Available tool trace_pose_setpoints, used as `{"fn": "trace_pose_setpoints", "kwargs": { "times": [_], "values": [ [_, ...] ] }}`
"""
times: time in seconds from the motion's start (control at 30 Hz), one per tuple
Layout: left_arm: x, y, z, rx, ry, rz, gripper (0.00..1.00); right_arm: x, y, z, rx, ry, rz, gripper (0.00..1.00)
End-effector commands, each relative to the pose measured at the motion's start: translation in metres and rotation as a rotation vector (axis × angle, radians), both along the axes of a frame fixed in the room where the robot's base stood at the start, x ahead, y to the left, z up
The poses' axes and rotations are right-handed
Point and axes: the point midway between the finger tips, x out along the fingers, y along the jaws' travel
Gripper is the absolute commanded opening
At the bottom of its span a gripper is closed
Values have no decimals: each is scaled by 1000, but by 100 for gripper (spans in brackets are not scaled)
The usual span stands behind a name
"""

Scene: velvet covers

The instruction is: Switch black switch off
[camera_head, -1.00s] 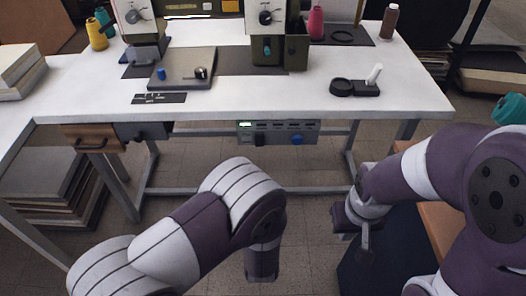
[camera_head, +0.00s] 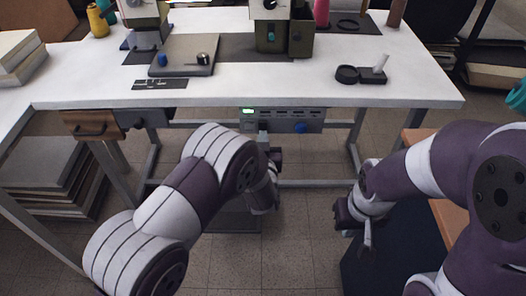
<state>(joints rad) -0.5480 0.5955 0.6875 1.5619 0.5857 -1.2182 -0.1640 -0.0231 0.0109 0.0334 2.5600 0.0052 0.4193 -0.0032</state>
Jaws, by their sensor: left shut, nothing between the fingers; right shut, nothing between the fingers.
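A grey control panel (camera_head: 284,116) hangs under the table's front edge, with a lit green display (camera_head: 247,111) and a blue knob (camera_head: 300,127). The panel's black switch, visible earlier at its lower left, is now hidden behind my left gripper. My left gripper (camera_head: 264,140) is shut and empty, reaching up to the panel's lower left part. I cannot tell whether it touches the switch. My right gripper (camera_head: 354,228) is shut and empty, low on the right, well away from the panel.
The white table (camera_head: 300,88) carries sewing machines, thread spools and a grey plate (camera_head: 185,55). A wooden drawer (camera_head: 91,124) and a dark box (camera_head: 140,118) hang under its left side. Table legs and a crossbar stand below. The floor between my arms is clear.

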Motion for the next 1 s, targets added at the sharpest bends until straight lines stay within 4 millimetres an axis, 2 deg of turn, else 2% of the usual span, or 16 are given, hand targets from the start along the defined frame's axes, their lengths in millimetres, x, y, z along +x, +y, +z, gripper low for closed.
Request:
{"fn": "trace_pose_setpoints", "kwargs": {
  "times": [0.37,0.5,0.63,1.0],
  "values": [
    [4,0,0,-1,-1,-1,0,0,0,-1,0,0,0,0],
    [8,0,-12,0,-54,-1,0,0,0,-24,0,0,0,0],
    [14,0,-12,-2,-124,1,0,0,0,-38,0,0,0,0],
    [16,1,-10,-4,-127,2,0,0,0,-33,0,0,0,0]
  ]
}}
